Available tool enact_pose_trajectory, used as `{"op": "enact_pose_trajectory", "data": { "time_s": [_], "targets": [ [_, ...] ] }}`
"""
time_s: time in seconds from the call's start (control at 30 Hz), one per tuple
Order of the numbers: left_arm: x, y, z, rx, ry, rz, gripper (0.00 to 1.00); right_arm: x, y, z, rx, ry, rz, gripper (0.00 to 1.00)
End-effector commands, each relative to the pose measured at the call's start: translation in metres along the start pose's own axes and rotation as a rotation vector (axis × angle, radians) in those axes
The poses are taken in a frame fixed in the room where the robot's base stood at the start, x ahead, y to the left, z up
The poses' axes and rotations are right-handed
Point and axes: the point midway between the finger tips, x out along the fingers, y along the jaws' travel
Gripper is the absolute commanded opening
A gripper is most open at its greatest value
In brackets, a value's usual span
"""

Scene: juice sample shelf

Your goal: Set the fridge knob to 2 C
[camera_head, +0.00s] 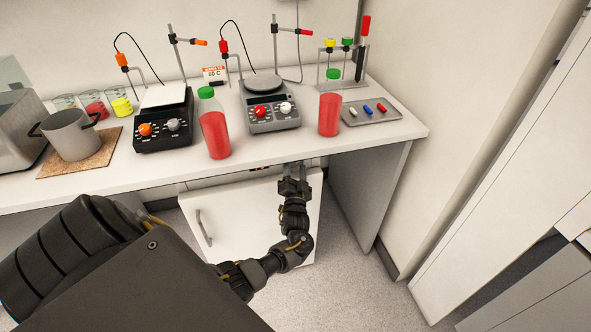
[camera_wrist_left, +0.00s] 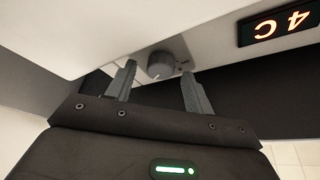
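The fridge (camera_head: 240,212) is a white box with a door handle, standing under the bench in the head view. Its knob (camera_wrist_left: 161,66) is a small grey dial on the front panel in the left wrist view. The fridge display (camera_wrist_left: 278,27) beside it reads 4 C and appears upside down. My left gripper (camera_head: 293,168) is at the fridge's top front, under the bench edge. In the left wrist view its fingers (camera_wrist_left: 156,86) are apart with the knob between and just beyond them; I cannot tell whether they touch it. My right gripper is out of view.
The bench (camera_head: 345,160) overhangs the fridge close above my left gripper. On it stand two red bottles (camera_head: 214,133), two hot plates (camera_head: 163,132), a pot (camera_head: 72,137) and a tray (camera_head: 370,113). The floor (camera_head: 345,265) right of the fridge is clear.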

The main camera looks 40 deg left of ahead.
Motion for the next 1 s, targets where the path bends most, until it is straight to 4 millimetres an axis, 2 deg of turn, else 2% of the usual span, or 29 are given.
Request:
{"op": "enact_pose_trajectory", "data": {
  "time_s": [0.23,0.33,0.8,1.0],
  "targets": [
    [-0.001,0.000,-0.001,-0.001,0.000,0.000,0.52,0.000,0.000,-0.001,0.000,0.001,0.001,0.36],
    [-0.008,0.001,0.000,-0.001,0.000,0.002,0.52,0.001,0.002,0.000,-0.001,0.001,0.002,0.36],
    [-0.092,0.001,0.001,-0.001,-0.001,0.001,0.52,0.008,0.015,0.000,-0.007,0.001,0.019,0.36],
    [-0.107,0.000,0.000,-0.001,0.000,0.000,0.52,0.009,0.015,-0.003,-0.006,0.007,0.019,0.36]
  ]
}}
